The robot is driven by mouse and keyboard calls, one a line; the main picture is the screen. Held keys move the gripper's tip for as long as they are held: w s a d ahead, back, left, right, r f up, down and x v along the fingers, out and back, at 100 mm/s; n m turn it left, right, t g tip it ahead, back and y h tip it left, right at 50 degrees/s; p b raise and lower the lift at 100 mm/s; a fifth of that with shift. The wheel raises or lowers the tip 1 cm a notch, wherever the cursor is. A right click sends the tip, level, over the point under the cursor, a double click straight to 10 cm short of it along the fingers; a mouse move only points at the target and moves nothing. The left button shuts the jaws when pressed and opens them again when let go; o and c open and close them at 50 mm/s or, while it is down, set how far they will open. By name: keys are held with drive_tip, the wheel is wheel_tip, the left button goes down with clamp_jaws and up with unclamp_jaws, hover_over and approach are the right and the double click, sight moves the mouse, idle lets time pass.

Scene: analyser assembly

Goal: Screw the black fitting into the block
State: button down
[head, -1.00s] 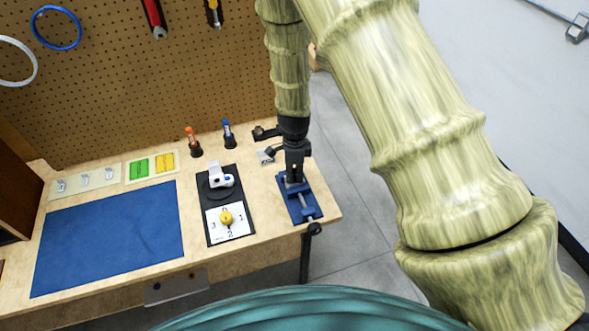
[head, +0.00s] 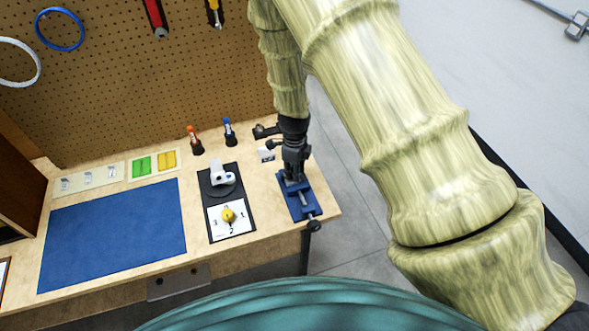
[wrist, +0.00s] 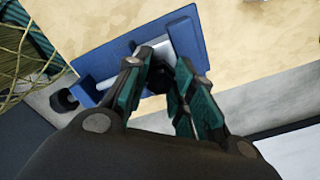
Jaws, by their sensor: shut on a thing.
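My gripper (head: 294,178) points down over the blue vise (head: 308,205) at the right end of the workbench. In the wrist view my gripper (wrist: 162,75) has its two fingers closed around the small black fitting (wrist: 158,84). The blue vise (wrist: 108,58) lies just beyond the fingertips, with a light grey bar or block (wrist: 135,60) partly showing in it. The fingers hide most of the fitting and the block, so I cannot tell whether the thread is engaged.
A black board with a white part (head: 222,176) and a numbered yellow dial (head: 228,214) is left of the vise. Orange-topped (head: 194,138) and blue-topped (head: 229,130) tools stand behind. A blue mat (head: 112,235) covers the left bench. The vise handle (head: 314,226) overhangs the front edge.

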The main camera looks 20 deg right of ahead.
drive_tip(key=shift+r+m+p, duration=0.2)
drive_tip(key=shift+m+p, duration=0.75)
drive_tip(key=shift+m, duration=0.15)
drive_tip(key=shift+f+m+p, duration=0.2)
drive_tip(key=shift+m+p, duration=0.15)
drive_tip(key=shift+m, duration=0.55)
drive_tip(key=shift+r+m+p, duration=0.2)
drive_tip(key=shift+m+p, duration=0.5)
drive_tip(key=shift+p, duration=0.05)
drive_tip(key=shift+m+p, duration=0.6)
drive_tip(key=shift+m, duration=0.2)
drive_tip(key=shift+f+m, duration=0.2)
drive_tip(key=shift+m, duration=0.3)
